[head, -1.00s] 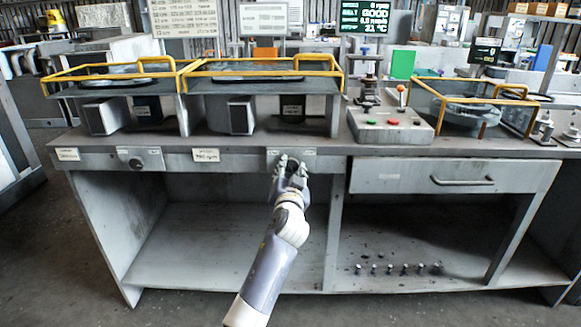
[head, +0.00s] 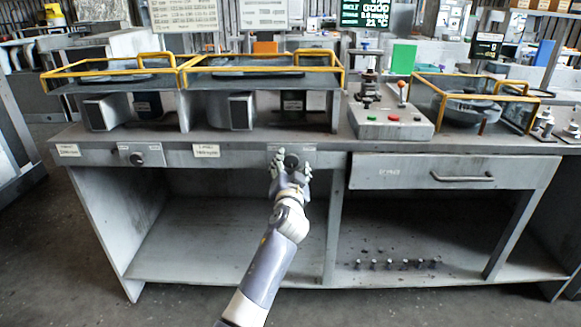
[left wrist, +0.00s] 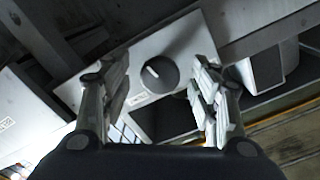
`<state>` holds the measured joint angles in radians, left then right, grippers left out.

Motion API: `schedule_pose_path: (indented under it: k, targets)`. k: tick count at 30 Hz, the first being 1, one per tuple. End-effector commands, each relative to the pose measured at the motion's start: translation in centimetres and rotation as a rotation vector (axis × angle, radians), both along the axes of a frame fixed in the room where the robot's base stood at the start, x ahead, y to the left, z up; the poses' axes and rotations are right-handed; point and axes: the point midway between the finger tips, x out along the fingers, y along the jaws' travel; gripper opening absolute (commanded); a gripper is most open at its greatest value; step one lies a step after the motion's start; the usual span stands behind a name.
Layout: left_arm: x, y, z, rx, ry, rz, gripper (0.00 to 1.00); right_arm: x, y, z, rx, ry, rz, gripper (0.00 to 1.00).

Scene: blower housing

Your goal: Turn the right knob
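The right knob (head: 291,161) is a dark round dial on the grey front panel of the workbench, below the right yellow-railed unit. In the left wrist view the knob (left wrist: 158,75) shows a white pointer line, tilted. My left gripper (head: 291,166) is in front of it, with its fingers spread. In the left wrist view the fingers of this gripper (left wrist: 160,72) stand to either side of the knob, with visible gaps and nothing held. How far the fingertips are from the panel is hard to tell. My right gripper is not in view.
A second, left knob (head: 136,160) sits on the same panel. A drawer (head: 455,172) with a bar handle is to the right. A control box (head: 392,122) with coloured buttons stands on the bench top. The shelf (head: 210,250) below is mostly bare at left.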

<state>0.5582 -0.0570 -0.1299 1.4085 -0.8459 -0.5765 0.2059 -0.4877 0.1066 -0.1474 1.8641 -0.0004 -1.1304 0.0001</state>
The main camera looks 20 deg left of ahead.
Motion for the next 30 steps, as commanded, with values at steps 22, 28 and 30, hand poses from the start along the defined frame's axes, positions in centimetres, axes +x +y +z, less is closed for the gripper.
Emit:
schedule_pose_path:
  k: [22,28,30]
  targets:
    - [-7.1,-2.1,-0.1,-0.003,0.001,-0.001,0.55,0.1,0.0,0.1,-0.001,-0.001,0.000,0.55]
    - [-10.0,-2.9,-0.1,-0.002,0.001,0.000,0.55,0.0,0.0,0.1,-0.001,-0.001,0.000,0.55]
    - [-10.7,-3.1,-0.1,0.000,0.001,0.000,0.55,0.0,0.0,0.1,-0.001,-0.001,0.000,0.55]
